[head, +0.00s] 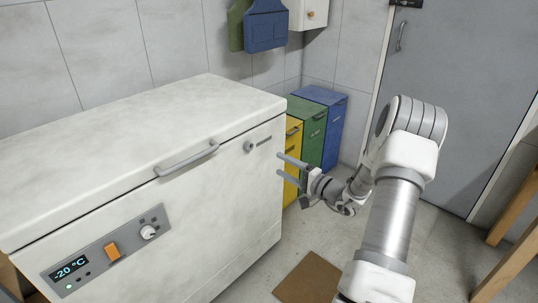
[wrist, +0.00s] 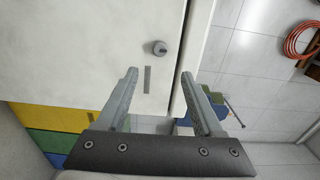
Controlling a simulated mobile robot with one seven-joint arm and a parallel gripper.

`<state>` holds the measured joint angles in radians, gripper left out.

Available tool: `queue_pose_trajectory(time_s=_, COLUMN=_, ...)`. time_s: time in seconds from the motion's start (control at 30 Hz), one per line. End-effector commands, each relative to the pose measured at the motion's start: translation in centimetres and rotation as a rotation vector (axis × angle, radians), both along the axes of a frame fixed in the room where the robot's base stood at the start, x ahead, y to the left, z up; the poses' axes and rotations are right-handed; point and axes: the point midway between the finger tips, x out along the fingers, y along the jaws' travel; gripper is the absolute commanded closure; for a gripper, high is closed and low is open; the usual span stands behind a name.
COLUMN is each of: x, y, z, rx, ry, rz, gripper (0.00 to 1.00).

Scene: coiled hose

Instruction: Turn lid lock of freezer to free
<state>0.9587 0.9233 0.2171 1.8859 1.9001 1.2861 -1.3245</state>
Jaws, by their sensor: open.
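The white chest freezer (head: 170,228) stands at the left in the head view, its lid (head: 130,140) shut. The lid lock (head: 249,147) is a small round grey knob high on the front's right end, beside a small grey label strip (head: 265,141). In the wrist view the lock (wrist: 159,48) lies beyond the fingertips, just below the lid seam, with the label strip (wrist: 147,80) near it. My gripper (head: 279,165) is open and empty, its fingers pointing at the freezer front near the lock. In the wrist view my gripper (wrist: 158,75) shows a wide gap between its fingers.
A lid handle (head: 187,158) sticks out left of the lock. A control panel (head: 108,252) with display, orange switch and dial sits lower left. Yellow, green and blue bins (head: 320,125) stand behind my gripper. A brown mat (head: 308,279) lies on the floor.

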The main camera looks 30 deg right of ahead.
Motion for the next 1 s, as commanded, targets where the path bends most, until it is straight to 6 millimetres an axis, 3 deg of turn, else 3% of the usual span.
queue_pose_trajectory(time_s=0.1, x=-1.9, y=-0.7, z=0.1, rx=0.001, ry=0.001, rz=-0.002, gripper=0.31)
queue_pose_trajectory(time_s=0.3, x=-3.3, y=-1.2, z=0.0, rx=0.001, ry=0.000, rz=0.001, gripper=0.31)
queue_pose_trajectory(time_s=0.87, x=-3.4, y=-1.1, z=0.0, rx=-0.002, ry=0.002, rz=0.004, gripper=0.31)
queue_pose_trajectory(time_s=1.0, x=-3.9, y=0.3, z=-0.1, rx=-0.053, ry=0.049, rz=0.070, gripper=0.31)
